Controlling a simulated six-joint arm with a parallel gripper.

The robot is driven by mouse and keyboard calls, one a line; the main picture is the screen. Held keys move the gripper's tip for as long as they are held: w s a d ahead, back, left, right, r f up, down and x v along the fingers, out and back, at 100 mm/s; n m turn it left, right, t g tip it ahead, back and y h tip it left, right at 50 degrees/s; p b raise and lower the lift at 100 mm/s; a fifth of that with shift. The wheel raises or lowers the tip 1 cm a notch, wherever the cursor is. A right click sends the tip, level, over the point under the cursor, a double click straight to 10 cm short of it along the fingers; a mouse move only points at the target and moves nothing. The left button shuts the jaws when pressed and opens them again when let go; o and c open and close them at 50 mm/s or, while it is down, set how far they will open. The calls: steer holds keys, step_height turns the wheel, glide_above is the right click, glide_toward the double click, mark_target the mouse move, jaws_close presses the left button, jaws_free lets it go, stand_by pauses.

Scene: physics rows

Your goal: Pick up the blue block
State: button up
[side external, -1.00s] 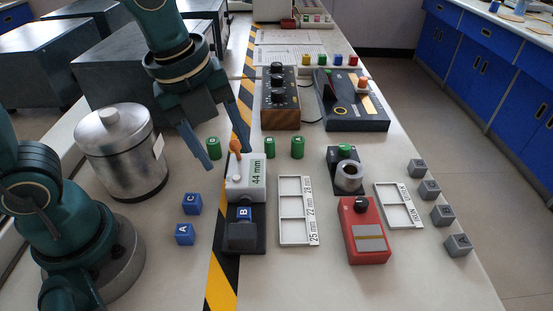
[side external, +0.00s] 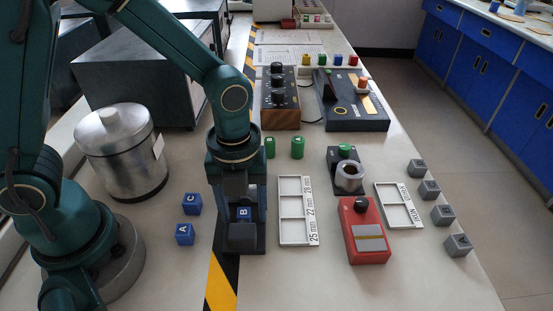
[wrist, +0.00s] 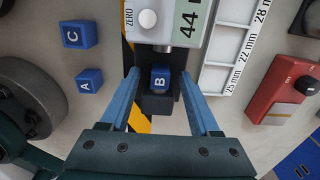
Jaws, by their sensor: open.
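The blue block marked B (side external: 244,213) sits in the dark holder of the white measuring device. In the wrist view, block B (wrist: 160,80) lies between the two blue fingers, with a visible gap on each side. My gripper (wrist: 160,88) is open and points down over the holder; its fingers lie either side of it in the picture. In the side view my gripper (side external: 238,200) hides most of the device. Two other blue blocks, C (side external: 191,203) and A (side external: 185,234), stand on the table to the left.
The white device (wrist: 165,22) reading 44 stands directly beyond block B. A labelled white tray (side external: 297,241) and a red box (side external: 366,238) lie to the right. A metal canister (side external: 122,150) stands left. Green cylinders (side external: 297,147) stand behind.

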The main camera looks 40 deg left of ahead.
jaws_close()
steer(key=shift+r, duration=0.15)
